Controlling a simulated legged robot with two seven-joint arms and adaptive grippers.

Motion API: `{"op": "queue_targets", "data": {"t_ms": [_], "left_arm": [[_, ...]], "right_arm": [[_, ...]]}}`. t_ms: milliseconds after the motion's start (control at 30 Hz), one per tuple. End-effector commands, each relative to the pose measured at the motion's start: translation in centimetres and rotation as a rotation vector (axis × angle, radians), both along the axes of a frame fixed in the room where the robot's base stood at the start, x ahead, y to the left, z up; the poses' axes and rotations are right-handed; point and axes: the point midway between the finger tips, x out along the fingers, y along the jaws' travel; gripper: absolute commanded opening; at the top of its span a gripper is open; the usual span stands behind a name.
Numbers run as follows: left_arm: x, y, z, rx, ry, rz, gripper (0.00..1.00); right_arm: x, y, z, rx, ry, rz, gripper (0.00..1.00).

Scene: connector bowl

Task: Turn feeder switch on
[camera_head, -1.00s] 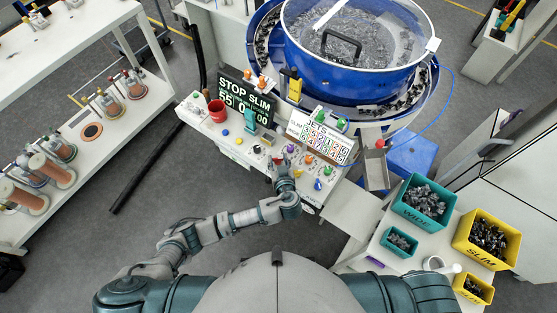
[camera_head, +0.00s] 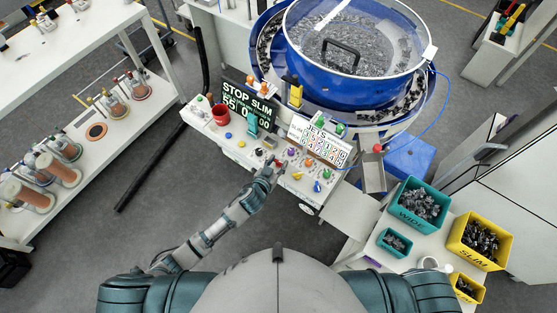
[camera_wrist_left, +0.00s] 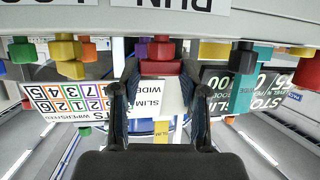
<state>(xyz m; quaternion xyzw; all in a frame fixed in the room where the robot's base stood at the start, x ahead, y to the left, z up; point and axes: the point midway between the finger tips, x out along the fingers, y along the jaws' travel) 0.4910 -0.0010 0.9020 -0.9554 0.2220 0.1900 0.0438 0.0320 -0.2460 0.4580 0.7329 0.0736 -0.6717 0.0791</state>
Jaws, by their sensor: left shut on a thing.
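The control panel (camera_head: 236,150) stands in front of the blue bowl feeder and carries coloured knobs and buttons. My left gripper (camera_head: 274,163) reaches its front middle part. In the left wrist view, the left gripper (camera_wrist_left: 160,85) has its two dark fingers on either side of a red knob (camera_wrist_left: 158,68) and is shut on it. The knob's setting cannot be read. A purple knob (camera_wrist_left: 161,47) shows just behind the red one. The blue bowl feeder (camera_head: 350,75) has a clear lid and holds many small parts. My right gripper is out of view.
Display boards reading STOP SLIM (camera_head: 248,105) and JETS (camera_head: 318,140) stand on the panel. A dark knob (camera_wrist_left: 242,57) is beside the gripper. A teal WIDE bin (camera_head: 418,204) and yellow SLIM bin (camera_head: 482,240) are at right.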

Motion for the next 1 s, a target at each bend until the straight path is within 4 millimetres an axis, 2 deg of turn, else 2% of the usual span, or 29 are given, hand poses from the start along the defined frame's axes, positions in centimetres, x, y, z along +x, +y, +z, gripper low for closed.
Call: {"op": "queue_targets", "data": {"t_ms": [33, 100, 367, 700, 1000], "left_arm": [[0.1, 0.4, 0.5, 0.007, 0.001, -0.043, 0.09], [0.2, 0.5, 0.5, 0.009, -0.001, -0.11, 0.09], [0.8, 0.9, 0.3, 0.014, -0.007, -0.356, 0.09], [1.1, 0.9, -0.1, 0.011, -0.006, -0.649, 0.09], [1.3, 1.0, -0.1, 0.008, -0.003, -0.845, 0.09]], "right_arm": [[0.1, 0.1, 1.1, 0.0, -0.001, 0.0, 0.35], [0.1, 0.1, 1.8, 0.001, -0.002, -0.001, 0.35], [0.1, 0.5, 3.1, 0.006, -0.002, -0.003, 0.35], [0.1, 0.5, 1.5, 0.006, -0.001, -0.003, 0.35], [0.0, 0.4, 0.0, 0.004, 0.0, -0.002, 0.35]]}}
